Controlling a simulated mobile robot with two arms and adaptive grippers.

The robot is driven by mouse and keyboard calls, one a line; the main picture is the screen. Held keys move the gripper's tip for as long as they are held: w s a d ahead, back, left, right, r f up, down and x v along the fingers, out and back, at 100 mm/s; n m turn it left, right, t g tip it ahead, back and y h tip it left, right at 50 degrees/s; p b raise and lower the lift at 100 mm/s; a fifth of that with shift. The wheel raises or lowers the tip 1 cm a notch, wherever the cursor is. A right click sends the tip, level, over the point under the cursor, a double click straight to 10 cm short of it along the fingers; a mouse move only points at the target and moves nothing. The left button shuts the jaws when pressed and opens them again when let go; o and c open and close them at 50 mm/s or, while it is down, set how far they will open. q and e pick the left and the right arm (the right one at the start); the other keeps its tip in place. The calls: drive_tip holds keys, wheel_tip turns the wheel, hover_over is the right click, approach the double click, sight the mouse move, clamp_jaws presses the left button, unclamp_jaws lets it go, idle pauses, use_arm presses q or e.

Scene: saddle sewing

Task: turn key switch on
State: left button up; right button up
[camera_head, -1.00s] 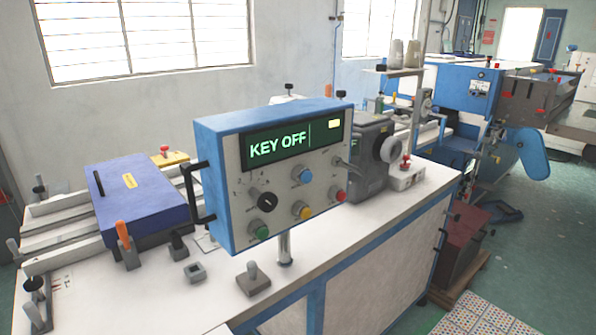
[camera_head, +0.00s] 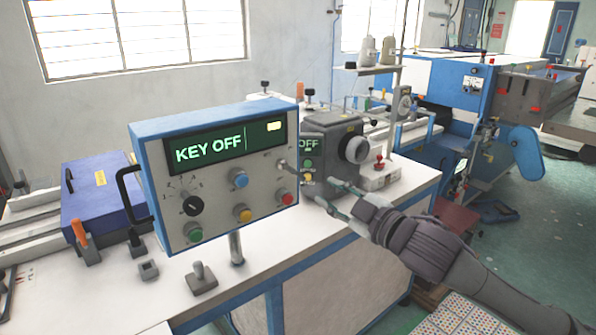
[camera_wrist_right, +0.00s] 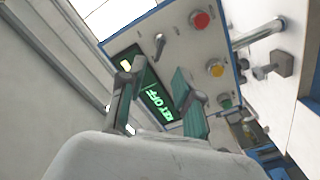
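The blue and white control box (camera_head: 262,222) stands on a post on the bench. Its green screen (camera_head: 222,151) reads "KEY OFF". A small metal lever that looks like the key switch (camera_head: 282,164) sticks out at the upper right of its face; it also shows in the right wrist view (camera_wrist_right: 159,45). My right gripper (camera_head: 323,191) is right of the box, open and empty, fingers pointing toward the panel. In the right wrist view the gripper (camera_wrist_right: 155,72) is apart from the lever. My left gripper is not in view.
The panel also carries a black dial (camera_head: 192,205) and blue, yellow, green and red (camera_head: 285,199) buttons close together. A grey machine (camera_head: 335,150) stands behind the box. A black handle (camera_head: 127,185) juts from the box's left side. The floor on the right is mostly open.

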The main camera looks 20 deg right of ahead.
sight(301, 175)
drive_tip(key=p+x, duration=0.2)
drive_tip(key=x, duration=0.8)
drive_tip(key=shift+w+a, duration=0.2)
drive_tip(key=shift+w, duration=0.35)
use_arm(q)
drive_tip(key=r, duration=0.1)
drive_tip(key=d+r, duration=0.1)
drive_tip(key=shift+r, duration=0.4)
use_arm(e)
drive_tip(key=shift+w, duration=0.1)
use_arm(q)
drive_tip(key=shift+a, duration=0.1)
use_arm(e)
clamp_jaws()
